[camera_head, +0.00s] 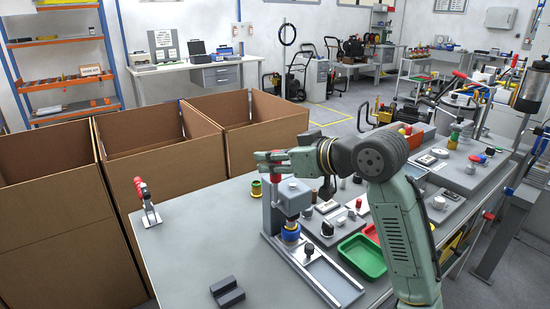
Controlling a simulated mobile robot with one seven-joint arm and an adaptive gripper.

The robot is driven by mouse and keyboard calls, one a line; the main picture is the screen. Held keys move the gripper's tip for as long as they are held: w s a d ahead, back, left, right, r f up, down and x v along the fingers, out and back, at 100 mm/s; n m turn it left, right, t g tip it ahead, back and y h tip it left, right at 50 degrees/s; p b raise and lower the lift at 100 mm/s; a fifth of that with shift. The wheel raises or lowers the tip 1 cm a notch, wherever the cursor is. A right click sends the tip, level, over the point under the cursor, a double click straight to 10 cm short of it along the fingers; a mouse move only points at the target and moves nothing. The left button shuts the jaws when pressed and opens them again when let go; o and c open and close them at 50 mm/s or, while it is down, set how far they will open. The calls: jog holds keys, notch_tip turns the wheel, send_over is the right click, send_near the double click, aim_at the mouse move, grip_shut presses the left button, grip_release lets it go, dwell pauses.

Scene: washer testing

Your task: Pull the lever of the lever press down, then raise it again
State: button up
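The lever press (273,213) stands near the middle of the grey bench, with a grey upright body and a light cylindrical ram. A blue-and-yellow round part (290,232) sits under the ram. My gripper (268,161) reaches left above the top of the press. Red shows at and between its fingertips, probably the lever's grip, but the fingers cover most of it. The lever's angle is hidden behind my gripper. I cannot tell whether the fingers are closed on the lever or just around it.
A red-handled toggle clamp (148,208) stands at the bench's left edge. A dark grey block (227,292) lies at the front. A green tray (363,257) and several small parts sit right of the press. Open cardboard boxes (60,220) stand behind. The bench left of the press is mostly clear.

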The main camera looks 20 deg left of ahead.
jog(key=shift+o, duration=0.8)
jog(key=shift+d, duration=0.1)
jog(key=v, duration=1.2)
